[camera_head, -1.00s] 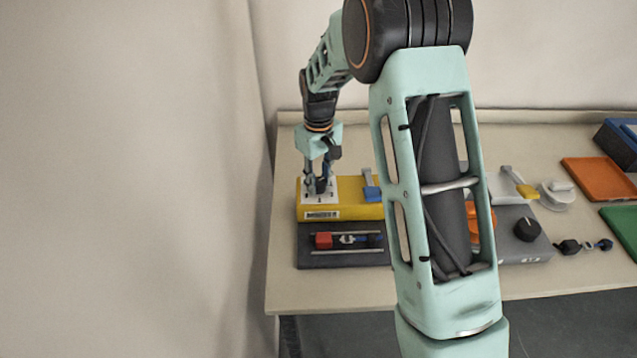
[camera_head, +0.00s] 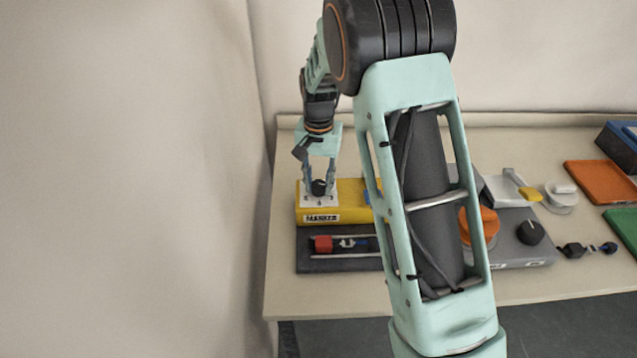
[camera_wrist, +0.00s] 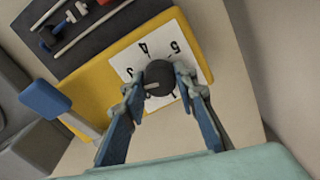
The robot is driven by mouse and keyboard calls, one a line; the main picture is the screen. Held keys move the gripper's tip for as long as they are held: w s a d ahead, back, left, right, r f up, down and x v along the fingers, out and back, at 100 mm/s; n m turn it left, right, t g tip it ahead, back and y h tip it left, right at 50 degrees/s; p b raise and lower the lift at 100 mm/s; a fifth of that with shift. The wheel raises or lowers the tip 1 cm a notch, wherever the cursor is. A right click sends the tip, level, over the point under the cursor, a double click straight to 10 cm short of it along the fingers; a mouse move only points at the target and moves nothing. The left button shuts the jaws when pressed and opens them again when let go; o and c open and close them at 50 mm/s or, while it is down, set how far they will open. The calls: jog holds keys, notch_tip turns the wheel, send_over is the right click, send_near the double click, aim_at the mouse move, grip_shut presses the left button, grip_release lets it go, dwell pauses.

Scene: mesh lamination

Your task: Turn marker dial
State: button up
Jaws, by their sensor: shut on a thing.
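The marker dial (camera_wrist: 158,78) is a round black knob with a pale pointer line, on a white numbered plate (camera_wrist: 130,62). The pointer line lies toward the left of the knob in the wrist view. The plate sits on the left end of a yellow block (camera_head: 350,212), which has a "MARKER" label on its front. My gripper (camera_wrist: 160,80) points down over the plate, with a finger on each side of the dial, shut on it. In the head view the dial (camera_head: 319,188) shows between the fingers. Some numbers are hidden by the fingers.
A blue lever (camera_wrist: 45,99) stands on the yellow block. A dark block (camera_head: 315,266) with rails and a red piece (camera_head: 323,244) lies in front. To the right are an orange knob (camera_head: 488,224), a black knob (camera_head: 531,232) and an orange tray (camera_head: 598,180).

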aim_at(319, 183)
jog(key=shift+m, duration=1.3)
jog(key=o, duration=1.2)
jog(key=shift+c, duration=0.2)
jog(key=shift+r, duration=0.15)
notch_tip(319, 183, up, 12)
